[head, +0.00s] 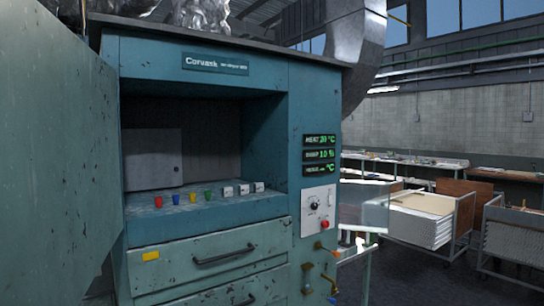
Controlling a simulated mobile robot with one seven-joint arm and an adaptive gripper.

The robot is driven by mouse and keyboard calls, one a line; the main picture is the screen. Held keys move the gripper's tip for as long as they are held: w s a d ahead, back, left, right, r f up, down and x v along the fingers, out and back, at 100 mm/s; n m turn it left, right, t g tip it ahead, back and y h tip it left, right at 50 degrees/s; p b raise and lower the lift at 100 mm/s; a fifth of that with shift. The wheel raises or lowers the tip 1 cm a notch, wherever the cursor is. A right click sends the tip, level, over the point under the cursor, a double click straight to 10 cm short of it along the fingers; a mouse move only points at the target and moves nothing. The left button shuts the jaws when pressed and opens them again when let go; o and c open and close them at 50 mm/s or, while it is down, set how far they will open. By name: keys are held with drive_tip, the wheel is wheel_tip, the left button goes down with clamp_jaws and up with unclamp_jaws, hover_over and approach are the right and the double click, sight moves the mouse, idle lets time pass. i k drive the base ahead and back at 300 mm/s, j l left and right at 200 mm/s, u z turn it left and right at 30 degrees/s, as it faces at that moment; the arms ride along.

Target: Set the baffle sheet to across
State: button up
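A teal cabinet (206,93) labelled Corvask stands in front of me, with its chamber open. Inside, a flat pale grey sheet (153,158) stands upright at the back left, with a small dark spot near its right edge. It looks like the baffle sheet, but no label shows this. It covers the left part of the back; the darker back wall (213,150) shows to its right. My gripper is not in view.
A large teal door (55,150) stands open at the left. Small coloured pieces (176,199) and white blocks (243,189) line the chamber's front ledge. Drawers (222,256) are below; displays (320,155), a dial panel (318,210) and brass valves (327,280) are at right.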

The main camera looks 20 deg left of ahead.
sight(150, 159)
drive_tip(key=i+u, duration=0.2)
drive_tip(key=u, duration=0.2)
drive_tip(key=i+j+u, duration=0.1)
drive_tip(key=u, duration=0.25)
drive_tip(key=i+l+u, duration=0.1)
drive_tip(key=i+u, duration=0.3)
drive_tip(key=i+j+u, duration=0.1)
drive_tip(key=i+u, duration=0.5)
drive_tip(key=u, duration=0.2)
drive_tip(key=i+l+z, duration=0.1)
drive_tip(key=i+z, duration=0.15)
drive_tip(key=i, duration=0.2)
drive_tip(key=i+z, duration=0.3)
drive_tip(key=i, duration=0.15)
